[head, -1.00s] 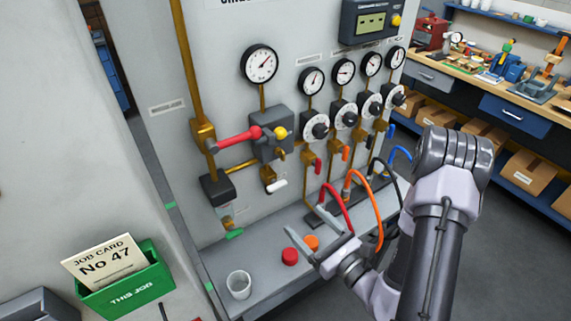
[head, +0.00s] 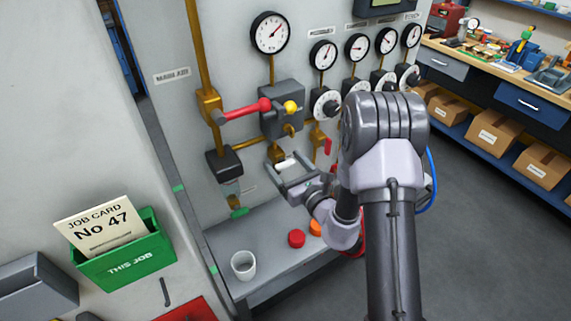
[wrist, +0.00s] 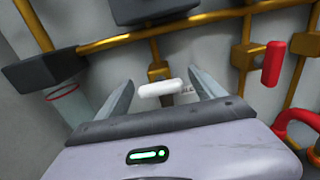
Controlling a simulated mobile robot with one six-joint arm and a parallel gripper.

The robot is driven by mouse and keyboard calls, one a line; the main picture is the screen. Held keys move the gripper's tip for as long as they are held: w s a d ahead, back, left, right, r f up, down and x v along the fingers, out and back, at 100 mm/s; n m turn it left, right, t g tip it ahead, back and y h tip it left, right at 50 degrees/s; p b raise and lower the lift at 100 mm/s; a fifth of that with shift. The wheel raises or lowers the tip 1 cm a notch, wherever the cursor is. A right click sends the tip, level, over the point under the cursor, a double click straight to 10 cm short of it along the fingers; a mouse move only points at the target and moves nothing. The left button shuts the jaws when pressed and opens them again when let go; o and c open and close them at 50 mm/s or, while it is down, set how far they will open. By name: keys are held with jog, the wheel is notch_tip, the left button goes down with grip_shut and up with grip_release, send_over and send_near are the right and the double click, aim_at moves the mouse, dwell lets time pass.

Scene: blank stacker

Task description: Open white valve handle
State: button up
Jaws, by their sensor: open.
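The white valve handle (head: 286,164) is a short white lever on a brass valve low on the grey panel. In the wrist view the white handle (wrist: 160,88) lies nearly level below its brass body (wrist: 158,71), in line with the gap between my fingers. My gripper (head: 287,178) is open, with its two fingers spread to either side of the handle. It also shows in the wrist view (wrist: 162,92). I cannot tell whether a finger touches the handle.
A red lever (head: 243,112) sticks out above left, by a grey box (head: 281,108). A red handle (wrist: 272,64) hangs to the right of the white one. A white cup (head: 243,265) and a red cap (head: 296,238) stand on the shelf (head: 270,262) below.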

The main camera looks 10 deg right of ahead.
jog(key=c, duration=1.4)
jog(key=shift+o, duration=0.2)
jog(key=shift+f+n+b, duration=0.1)
jog(key=shift+n+b, duration=0.25)
jog(key=shift+n, duration=0.05)
jog(key=n+b, duration=0.3)
jog(key=shift+a+f+n, duration=0.1)
jog(key=shift+f+n, duration=0.05)
jog(key=shift+n, duration=0.25)
jog(key=n+b, duration=0.5)
jog(key=shift+f+n+b, duration=0.1)
jog(key=shift+n+b, duration=0.2)
jog(key=n+b, duration=0.4)
jog(key=shift+s+a, duration=0.1)
jog(key=shift+n+b, duration=0.75)
jog(key=shift+n, duration=1.25)
